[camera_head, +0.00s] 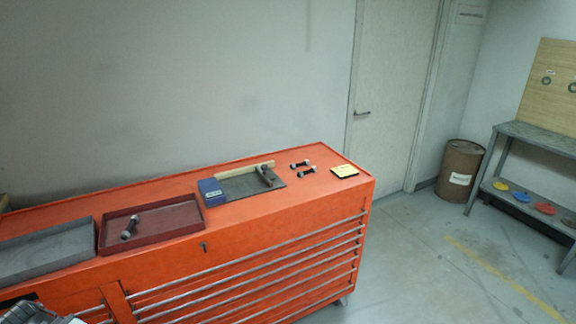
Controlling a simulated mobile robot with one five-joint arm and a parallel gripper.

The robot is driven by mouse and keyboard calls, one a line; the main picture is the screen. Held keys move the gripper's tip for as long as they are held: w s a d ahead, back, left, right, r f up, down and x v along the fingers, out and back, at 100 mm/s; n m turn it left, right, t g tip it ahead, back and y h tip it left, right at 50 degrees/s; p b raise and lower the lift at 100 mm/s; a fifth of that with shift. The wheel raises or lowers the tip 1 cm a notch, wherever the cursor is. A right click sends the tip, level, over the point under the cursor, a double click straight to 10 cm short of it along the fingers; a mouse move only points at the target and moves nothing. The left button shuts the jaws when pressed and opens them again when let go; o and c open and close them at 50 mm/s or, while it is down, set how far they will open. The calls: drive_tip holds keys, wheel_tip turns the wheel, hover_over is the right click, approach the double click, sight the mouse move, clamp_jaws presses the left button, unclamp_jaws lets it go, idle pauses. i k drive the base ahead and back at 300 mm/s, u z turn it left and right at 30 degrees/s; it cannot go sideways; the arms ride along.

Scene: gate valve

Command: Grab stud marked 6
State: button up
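Stud-like pieces with dark shanks and pale ends lie on the orange tool chest (250,245). An upper stud (300,164) and a lower stud (307,172) lie side by side near the chest's right end. Another stud (129,228) lies tilted in the dark red tray (165,232) on the left. No number is legible on any of them, so I cannot tell which is marked 6. A grey and black part, apparently of my own arm, shows in the bottom left corner. My gripper's fingertips are not visible.
A dark mat (240,188) holds a hammer-like tool (266,177), with a blue box (212,192) at its left. A yellow pad (344,171) lies near the right edge. A grey tray (45,250) is at far left. Floor right of the chest is clear.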

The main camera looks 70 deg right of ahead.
sight(293, 167)
drive_tip(key=z, duration=0.1)
drive_tip(key=k, duration=0.8)
drive_tip(key=z, duration=1.15)
drive_tip(key=i, duration=0.3)
drive_tip(key=z, duration=0.1)
